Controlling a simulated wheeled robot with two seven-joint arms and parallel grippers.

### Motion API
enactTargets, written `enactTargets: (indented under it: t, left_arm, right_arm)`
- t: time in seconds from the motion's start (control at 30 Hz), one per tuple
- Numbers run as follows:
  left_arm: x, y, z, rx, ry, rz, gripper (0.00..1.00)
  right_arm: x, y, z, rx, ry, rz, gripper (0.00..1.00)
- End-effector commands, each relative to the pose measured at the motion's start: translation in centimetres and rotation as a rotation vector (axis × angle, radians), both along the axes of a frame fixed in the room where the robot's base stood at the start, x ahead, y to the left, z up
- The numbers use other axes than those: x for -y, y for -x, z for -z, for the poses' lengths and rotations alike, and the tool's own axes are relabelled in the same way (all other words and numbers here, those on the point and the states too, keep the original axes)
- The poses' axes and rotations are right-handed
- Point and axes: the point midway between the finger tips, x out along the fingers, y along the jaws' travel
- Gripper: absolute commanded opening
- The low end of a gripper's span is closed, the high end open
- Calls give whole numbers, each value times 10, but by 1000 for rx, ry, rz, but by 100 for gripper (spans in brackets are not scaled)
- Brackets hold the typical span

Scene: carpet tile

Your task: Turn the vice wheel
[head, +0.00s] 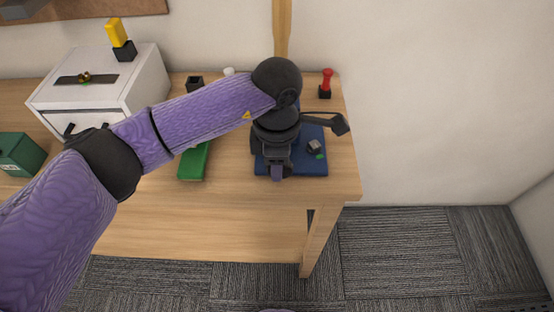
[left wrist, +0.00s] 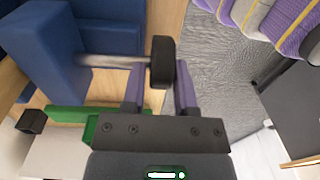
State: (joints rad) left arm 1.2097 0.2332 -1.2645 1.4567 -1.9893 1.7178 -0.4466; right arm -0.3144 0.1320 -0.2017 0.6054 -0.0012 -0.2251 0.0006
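The vice has a blue base (head: 310,166) on the right end of the wooden desk. My left arm covers most of it in the head view. In the left wrist view, the vice's blue body (left wrist: 45,45) carries a grey rod that ends in a dark wheel (left wrist: 162,62). My left gripper (head: 277,174) points down over the vice. The wheel is hidden in the head view. My right gripper is in neither view.
A green block (head: 193,163) lies left of the vice. A red-handled object (head: 326,83) stands behind it, near the wall. A white drawer box (head: 95,88) and a dark green box (head: 20,155) stand at the left. The floor right of the desk is clear.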

Motion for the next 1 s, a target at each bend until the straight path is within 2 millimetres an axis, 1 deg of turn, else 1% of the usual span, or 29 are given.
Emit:
enactTargets:
  t: [0.03, 0.13, 0.17, 0.47, 0.63, 0.77, 1.0]
  left_arm:
    - [0, 0, 0, 0, 0, 0, 24]
    - [0, 0, 0, 0, 0, 0, 3]
    - [0, 0, 0, 0, 0, 0, 0]
    - [0, 0, 0, 0, 9, 0, 0]
    - [-1, 0, 1, 1, 61, -1, 0]
    - [-3, 0, 3, 0, 141, -4, 0]
    - [-6, -1, 7, -1, 354, -4, 0]
  right_arm:
    - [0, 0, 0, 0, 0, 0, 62]
    - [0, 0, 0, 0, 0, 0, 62]
    - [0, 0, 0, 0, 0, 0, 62]
    - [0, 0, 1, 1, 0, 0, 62]
    - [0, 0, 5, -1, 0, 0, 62]
    - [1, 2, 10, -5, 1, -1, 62]
    - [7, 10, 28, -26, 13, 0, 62]
